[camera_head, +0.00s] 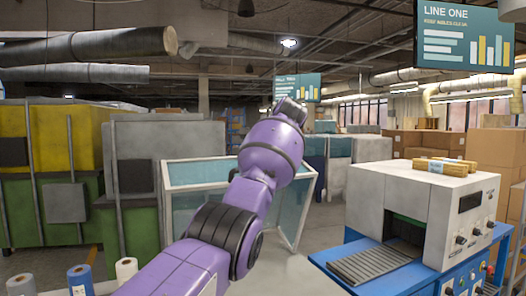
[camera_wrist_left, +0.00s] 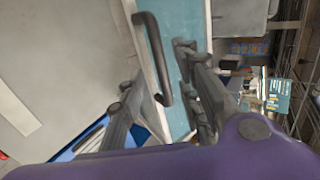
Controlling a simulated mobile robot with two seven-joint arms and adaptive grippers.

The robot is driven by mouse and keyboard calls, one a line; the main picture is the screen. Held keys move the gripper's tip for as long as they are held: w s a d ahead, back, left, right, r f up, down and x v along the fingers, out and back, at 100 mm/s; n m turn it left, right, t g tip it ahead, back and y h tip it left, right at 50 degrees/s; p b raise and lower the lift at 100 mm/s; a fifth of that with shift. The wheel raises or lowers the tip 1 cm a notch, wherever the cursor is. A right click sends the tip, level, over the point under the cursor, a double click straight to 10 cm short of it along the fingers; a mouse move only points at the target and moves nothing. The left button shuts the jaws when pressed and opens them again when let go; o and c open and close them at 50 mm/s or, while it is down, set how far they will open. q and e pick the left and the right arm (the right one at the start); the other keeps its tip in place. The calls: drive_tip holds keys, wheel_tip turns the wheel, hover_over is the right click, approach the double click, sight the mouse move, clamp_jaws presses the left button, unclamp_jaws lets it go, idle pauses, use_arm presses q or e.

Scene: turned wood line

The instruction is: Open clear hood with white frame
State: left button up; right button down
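The clear hood (camera_head: 198,172) with a white frame and teal-tinted panes stands in the middle of the head view, partly hidden behind my purple arm. A framed pane (camera_head: 296,205) at its right side stands at a slant. In the left wrist view a dark bar handle (camera_wrist_left: 152,50) runs along the white frame beside a teal pane (camera_wrist_left: 178,110). My left gripper (camera_wrist_left: 160,75) is open, with its fingers on either side of the handle. I cannot tell if they touch it. The head view hides this gripper behind the arm. My right gripper is not in view.
A white machine (camera_head: 405,195) on a blue bench (camera_head: 345,268) stands at right, with wooden rolls (camera_head: 440,166) on top. Yellow and green cabinets (camera_head: 40,145) stand at left. Several spools (camera_head: 80,280) are at bottom left. Bare floor shows right of the hood.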

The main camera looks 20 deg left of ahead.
use_arm(q)
drive_tip(key=v, duration=0.6)
drive_tip(key=shift+s+d+r, duration=0.15)
drive_tip(key=shift+s+d, duration=0.05)
